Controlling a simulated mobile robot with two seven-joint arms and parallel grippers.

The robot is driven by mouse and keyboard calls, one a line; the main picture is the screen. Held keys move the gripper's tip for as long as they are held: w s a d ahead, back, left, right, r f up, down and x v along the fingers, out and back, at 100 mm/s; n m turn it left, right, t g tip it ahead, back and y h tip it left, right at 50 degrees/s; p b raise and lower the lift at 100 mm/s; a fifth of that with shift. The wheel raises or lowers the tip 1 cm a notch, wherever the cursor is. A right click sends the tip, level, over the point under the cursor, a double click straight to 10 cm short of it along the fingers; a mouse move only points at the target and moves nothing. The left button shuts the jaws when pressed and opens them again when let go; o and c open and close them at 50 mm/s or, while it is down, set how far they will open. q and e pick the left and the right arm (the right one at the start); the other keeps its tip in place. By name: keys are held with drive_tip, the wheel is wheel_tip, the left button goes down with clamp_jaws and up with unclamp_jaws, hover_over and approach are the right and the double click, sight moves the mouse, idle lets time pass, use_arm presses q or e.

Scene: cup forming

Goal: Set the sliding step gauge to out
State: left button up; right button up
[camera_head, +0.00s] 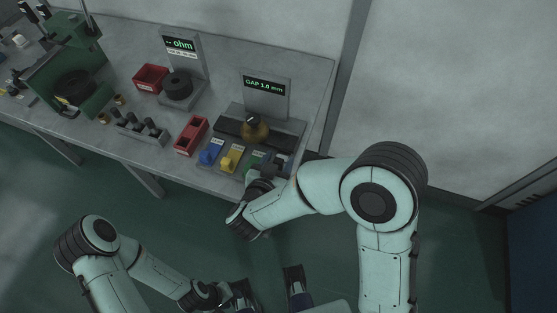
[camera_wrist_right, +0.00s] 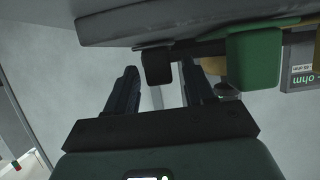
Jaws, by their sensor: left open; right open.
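A gap station with a "GAP 1.0 mm" display (camera_head: 264,86) stands at the right end of the bench. In front of it are a dark rail (camera_head: 229,126) with a brass dome (camera_head: 254,130), and a row of blue (camera_head: 209,152), yellow (camera_head: 231,157) and green (camera_head: 254,160) blocks. I cannot tell which part is the sliding step gauge. My right gripper (camera_head: 273,168) is open at the row's right end. In the right wrist view, a black block (camera_wrist_right: 157,66) appears between its fingertips, contact unclear; a green block (camera_wrist_right: 253,60) is beside it. My left gripper (camera_head: 243,291) is open, low, away from the bench.
Left of the station are a red tray (camera_head: 190,135), a rack of dark pegs (camera_head: 138,128), a red bin (camera_head: 150,77) and an ohm meter station (camera_head: 181,45). A green press (camera_head: 65,75) stands further left. Open floor lies in front of the bench (camera_head: 310,80).

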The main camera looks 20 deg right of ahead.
drive_tip(key=shift+w+d+f, duration=0.15)
drive_tip(key=shift+w+d, duration=0.05)
drive_tip(key=shift+w, duration=0.1)
clamp_jaws()
drive_tip(key=s+a, duration=0.1)
drive_tip(key=s, duration=0.1)
drive_tip(key=s+a, duration=0.2)
drive_tip(key=shift+p, duration=0.35)
drive_tip(key=shift+d, duration=0.1)
unclamp_jaws()
drive_tip(key=shift+s, duration=0.15)
drive_tip(key=p+v, duration=0.1)
drive_tip(key=v, duration=1.2)
drive_tip(key=shift+a, duration=0.25)
drive_tip(key=shift+s, duration=0.1)
